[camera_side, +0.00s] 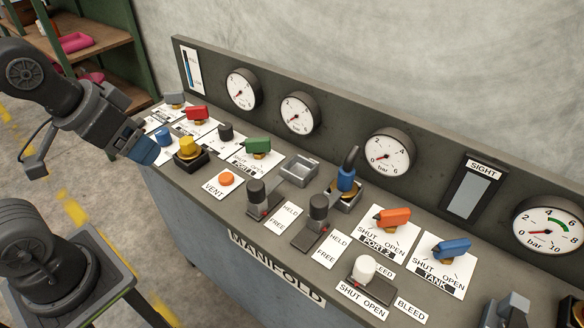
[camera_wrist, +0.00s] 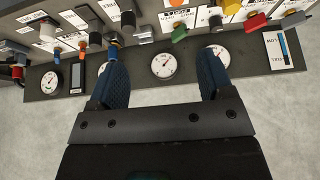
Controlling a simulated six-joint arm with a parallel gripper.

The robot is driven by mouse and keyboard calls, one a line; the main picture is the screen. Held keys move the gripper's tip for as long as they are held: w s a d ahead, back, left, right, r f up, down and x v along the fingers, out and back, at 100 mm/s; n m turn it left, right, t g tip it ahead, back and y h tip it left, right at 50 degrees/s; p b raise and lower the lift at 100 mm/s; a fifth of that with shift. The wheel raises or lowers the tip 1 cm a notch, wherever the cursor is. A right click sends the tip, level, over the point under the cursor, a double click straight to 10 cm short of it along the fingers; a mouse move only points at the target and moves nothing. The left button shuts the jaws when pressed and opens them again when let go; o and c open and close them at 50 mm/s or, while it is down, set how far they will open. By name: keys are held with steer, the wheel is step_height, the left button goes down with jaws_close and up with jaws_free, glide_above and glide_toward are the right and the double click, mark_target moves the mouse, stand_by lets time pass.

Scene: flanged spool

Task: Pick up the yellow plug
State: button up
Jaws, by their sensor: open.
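The yellow plug (camera_side: 187,146) stands upright in a dark square holder near the left end of the panel in the side view. In the wrist view it is partly cut off at the top edge, right of centre (camera_wrist: 232,6). My gripper (camera_side: 142,142) has blue fingers and is at the panel's left end, left of the plug and apart from it in the picture. In the wrist view the fingers (camera_wrist: 161,57) are spread wide with nothing between them. The plug lies outside the gap between them.

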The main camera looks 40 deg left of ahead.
steer(key=n+g+y, duration=0.2)
steer(key=n+y, duration=0.1)
steer(key=n, duration=0.6)
glide_toward(186, 140)
steer(key=x, duration=0.4)
steer(key=shift+w+d+f, duration=0.1)
steer(key=shift+w+f, duration=0.15)
steer(key=shift+f, duration=0.05)
steer(key=shift+s+x, duration=0.2)
steer(key=shift+x, duration=2.65)
steer(key=shift+c, duration=0.2)
steer(key=c, duration=1.2)
